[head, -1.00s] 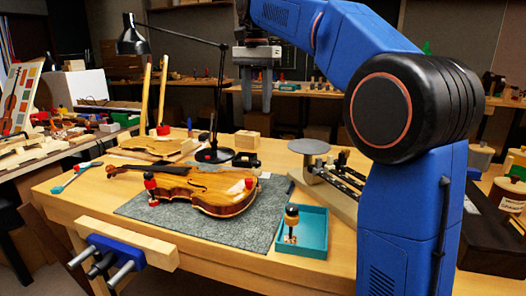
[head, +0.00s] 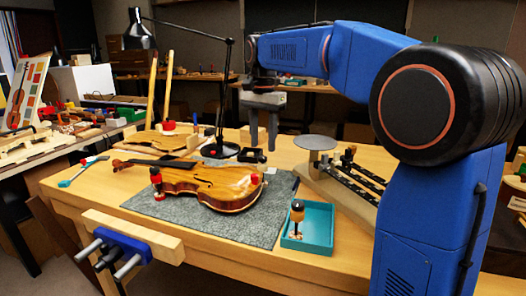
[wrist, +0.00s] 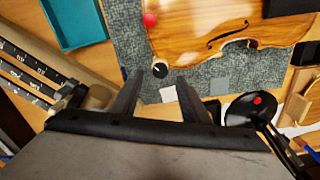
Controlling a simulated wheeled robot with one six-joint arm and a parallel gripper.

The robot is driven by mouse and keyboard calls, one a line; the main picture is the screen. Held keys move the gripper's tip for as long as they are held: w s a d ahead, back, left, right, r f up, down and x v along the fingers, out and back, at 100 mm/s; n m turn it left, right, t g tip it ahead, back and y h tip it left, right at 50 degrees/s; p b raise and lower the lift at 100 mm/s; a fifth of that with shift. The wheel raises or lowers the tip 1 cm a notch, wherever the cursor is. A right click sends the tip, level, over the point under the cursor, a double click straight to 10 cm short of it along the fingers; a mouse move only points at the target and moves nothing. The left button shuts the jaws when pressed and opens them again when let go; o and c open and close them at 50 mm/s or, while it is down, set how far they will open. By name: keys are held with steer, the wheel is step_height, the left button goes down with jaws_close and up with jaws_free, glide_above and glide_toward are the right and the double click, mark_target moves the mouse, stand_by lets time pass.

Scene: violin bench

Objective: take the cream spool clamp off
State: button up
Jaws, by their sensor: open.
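The violin (head: 205,183) lies on a grey mat on the bench; its body edge also shows in the wrist view (wrist: 215,25). A red-topped spool clamp (head: 156,184) stands at its near left edge, and another red knob (head: 255,180) at its right end also shows in the wrist view (wrist: 150,20). A small dark round knob with a pale mark (wrist: 159,70) sits at the violin's edge; I cannot tell for sure which clamp is cream. My gripper (head: 263,148) is open and empty, above and behind the violin's right end.
A teal tray (head: 318,248) at the front right holds a tan-and-black clamp (head: 297,212). The lamp base (head: 220,151) and a black piece (head: 252,155) are behind the violin.

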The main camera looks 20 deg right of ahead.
mark_target(263, 157)
steer(key=shift+f, duration=1.85)
jaws_close()
